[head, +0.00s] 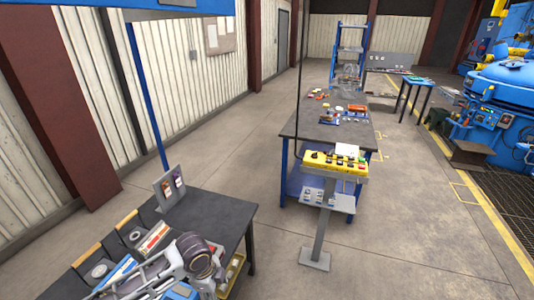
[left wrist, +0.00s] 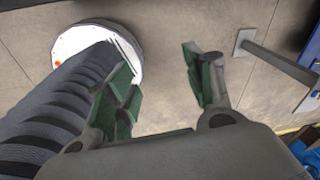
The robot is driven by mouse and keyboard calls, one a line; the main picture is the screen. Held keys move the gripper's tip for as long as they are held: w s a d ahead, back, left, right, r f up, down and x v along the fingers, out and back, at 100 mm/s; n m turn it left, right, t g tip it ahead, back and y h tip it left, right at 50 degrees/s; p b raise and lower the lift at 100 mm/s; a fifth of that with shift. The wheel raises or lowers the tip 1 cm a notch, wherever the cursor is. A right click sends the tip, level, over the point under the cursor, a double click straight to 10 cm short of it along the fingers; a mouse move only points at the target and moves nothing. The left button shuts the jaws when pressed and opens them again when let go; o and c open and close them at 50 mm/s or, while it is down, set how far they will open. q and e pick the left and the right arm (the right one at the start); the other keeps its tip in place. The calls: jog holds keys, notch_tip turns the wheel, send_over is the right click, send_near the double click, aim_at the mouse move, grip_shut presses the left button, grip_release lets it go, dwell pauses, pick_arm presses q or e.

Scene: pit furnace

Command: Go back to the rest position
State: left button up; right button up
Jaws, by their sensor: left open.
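My left gripper (left wrist: 162,78) shows in the left wrist view. Its two green-padded fingers are spread apart with nothing between them, above bare concrete floor. In the head view, grey arm-like links with a dark round joint show at the bottom left, over the near bench; I cannot make out gripper fingertips there. My right gripper is in neither view.
A dark bench (head: 222,207) holding tools stands at the near left. A control pedestal (head: 324,222) with a yellow button box (head: 322,160) stands before a long workbench (head: 306,124). A blue furnace (head: 505,82) is at right. Floor between is clear.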

pick_arm(q)
jog(key=s+d+r+n+t+h, duration=0.1)
jog(key=s+d+r+n+t, duration=0.25)
jog(key=n, duration=0.55)
jog(key=s+a+n+y, duration=0.2)
jog(key=s+a+n, duration=0.6)
jog(key=a, duration=0.2)
notch_tip(320, 180, down, 34)
jog(key=s+g, duration=0.2)
jog(key=s+a+f, duration=0.2)
jog(key=s+f, duration=0.8)
jog(key=s, duration=0.1)
jog(key=s+a+f+g, duration=0.1)
jog(key=s+a+f, duration=0.1)
jog(key=s+f, duration=0.8)
jog(key=shift+s, duration=0.8)
dwell(1.3)
